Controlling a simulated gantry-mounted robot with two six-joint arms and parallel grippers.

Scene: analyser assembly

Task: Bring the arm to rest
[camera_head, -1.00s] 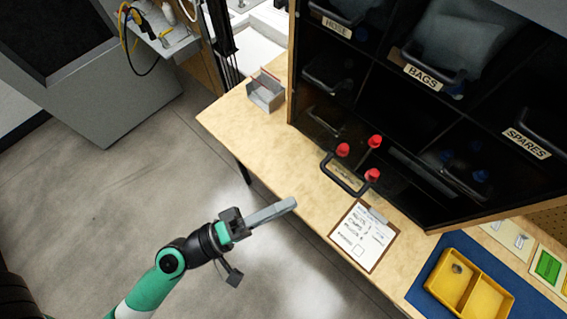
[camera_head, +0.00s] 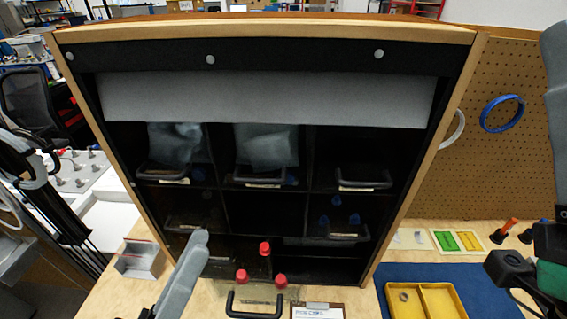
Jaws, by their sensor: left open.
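My left gripper (camera_head: 188,270) comes in at the bottom, left of centre, with its long grey fingers pointing up in front of the shelf cabinet (camera_head: 265,33). It is open, and nothing shows between its fingers. Its arm is mostly out of frame. Part of my right arm, green and black, stands at the right edge with a grey finger (camera_head: 556,110) pointing up. That gripper is cut off by the frame, so its jaws cannot be judged.
A black-handled drawer with red-capped items (camera_head: 265,249) stands out at the cabinet's base, close right of my left gripper. A grey box (camera_head: 140,262) is at left. A clipboard (camera_head: 318,311), yellow tray (camera_head: 427,300) and blue mat (camera_head: 478,283) lie at front right.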

